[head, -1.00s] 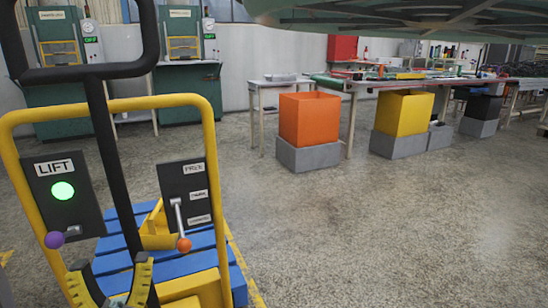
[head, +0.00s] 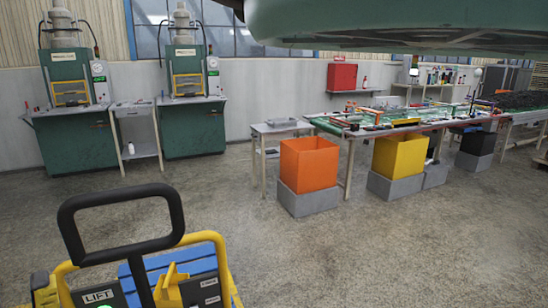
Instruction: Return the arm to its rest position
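My gripper and arm do not show clearly in the head view. A large dark green shape covers the top right of the picture and hides what is behind it; I cannot tell what it is. A pallet truck with a black loop handle (head: 122,222) and a yellow frame stands at the lower left. Its LIFT panel (head: 98,297) is cut off by the bottom edge. Blue slats (head: 180,267) lie behind the panels.
Two green presses (head: 75,110) (head: 190,105) stand along the back wall. An orange bin (head: 309,166) and a yellow bin (head: 400,155) sit on grey blocks before a long worktable (head: 350,127). The concrete floor (head: 360,250) in front is clear.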

